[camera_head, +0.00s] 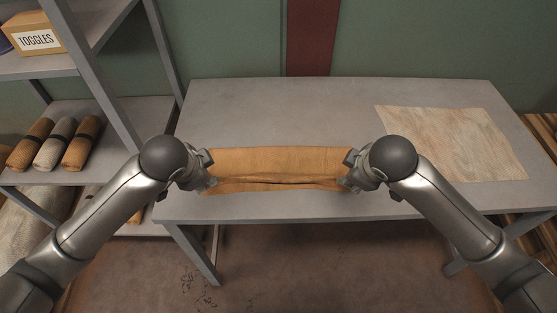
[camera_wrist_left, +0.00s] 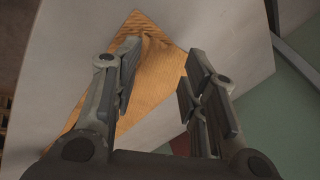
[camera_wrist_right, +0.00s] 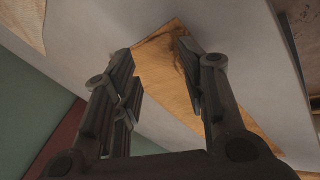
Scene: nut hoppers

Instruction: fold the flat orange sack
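The orange sack (camera_head: 280,160) lies near the table's front edge between my two grippers. Its near part is gathered in a crease running across it, so it looks partly folded over. My left gripper (camera_head: 210,170) is at its left end, fingers spread apart. In the left wrist view (camera_wrist_left: 160,72) the sack shows between and beyond the fingers, with a wrinkled bit at one fingertip. My right gripper (camera_head: 350,170) is at its right end, also spread. In the right wrist view (camera_wrist_right: 163,72) the sack and a dark crease show past the fingers. Contact is unclear.
A pale flat sack (camera_head: 450,143) lies at the table's right. The grey table (camera_head: 250,110) is clear behind the orange sack. A shelf (camera_head: 110,165) at left holds rolled sacks (camera_head: 52,145) and a box marked TOGGLES (camera_head: 35,35).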

